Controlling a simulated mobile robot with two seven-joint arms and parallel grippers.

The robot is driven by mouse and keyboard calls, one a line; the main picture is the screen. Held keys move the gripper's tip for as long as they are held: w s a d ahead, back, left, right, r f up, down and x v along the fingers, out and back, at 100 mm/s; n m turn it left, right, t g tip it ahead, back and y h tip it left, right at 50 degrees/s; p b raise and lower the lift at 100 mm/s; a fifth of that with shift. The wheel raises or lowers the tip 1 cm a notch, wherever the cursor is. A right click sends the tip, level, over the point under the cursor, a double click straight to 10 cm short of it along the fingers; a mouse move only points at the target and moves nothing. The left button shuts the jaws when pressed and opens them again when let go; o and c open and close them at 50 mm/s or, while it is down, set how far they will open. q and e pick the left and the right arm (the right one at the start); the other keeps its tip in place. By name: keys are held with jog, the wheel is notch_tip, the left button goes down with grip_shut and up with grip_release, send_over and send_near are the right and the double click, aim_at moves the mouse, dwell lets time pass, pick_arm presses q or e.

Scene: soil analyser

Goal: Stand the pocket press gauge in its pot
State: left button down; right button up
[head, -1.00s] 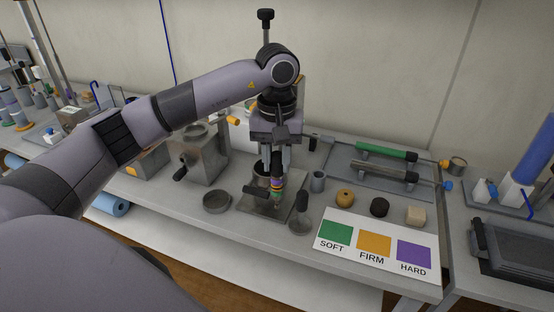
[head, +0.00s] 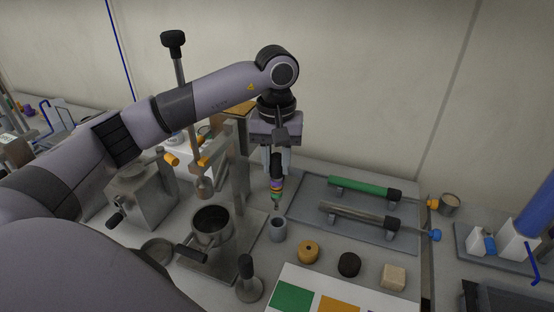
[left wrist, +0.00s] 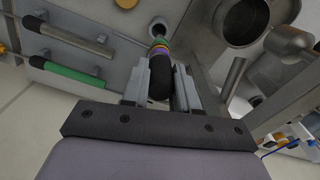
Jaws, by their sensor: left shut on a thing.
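The pocket press gauge (head: 276,180) hangs upright in my left gripper (head: 277,166), tip down, with a black grip and purple, yellow and green bands. The gripper is shut on its black grip, which shows between the fingers in the left wrist view (left wrist: 160,82). The pot is a small grey cup (head: 278,231) on the bench. The gauge's thin tip points down at the pot's mouth, just above the rim in the head view. In the left wrist view the tip overlaps the pot's opening (left wrist: 158,22). My right gripper is not in view.
A metal press stand with a steel cylinder (head: 212,228) is left of the pot. A tray (head: 300,215) with green and grey handled tools lies to the right. A tan puck (head: 308,251), a black puck (head: 349,264) and a beige block (head: 393,277) sit in front.

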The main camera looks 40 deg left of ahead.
aim_at(278, 180)
pick_arm(q)
jog(key=shift+w, duration=0.25)
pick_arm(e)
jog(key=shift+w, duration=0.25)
pick_arm(q)
jog(key=shift+s, duration=0.1)
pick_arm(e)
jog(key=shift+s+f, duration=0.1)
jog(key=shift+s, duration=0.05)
pick_arm(q)
jog(key=shift+f+b, duration=1.55)
jog(key=shift+f, duration=0.3)
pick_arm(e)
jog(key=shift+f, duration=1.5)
pick_arm(q)
jog(key=shift+f, duration=0.15)
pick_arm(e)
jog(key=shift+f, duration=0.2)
pick_arm(q)
jog(key=shift+f+b, duration=0.75)
jog(key=shift+b, duration=0.05)
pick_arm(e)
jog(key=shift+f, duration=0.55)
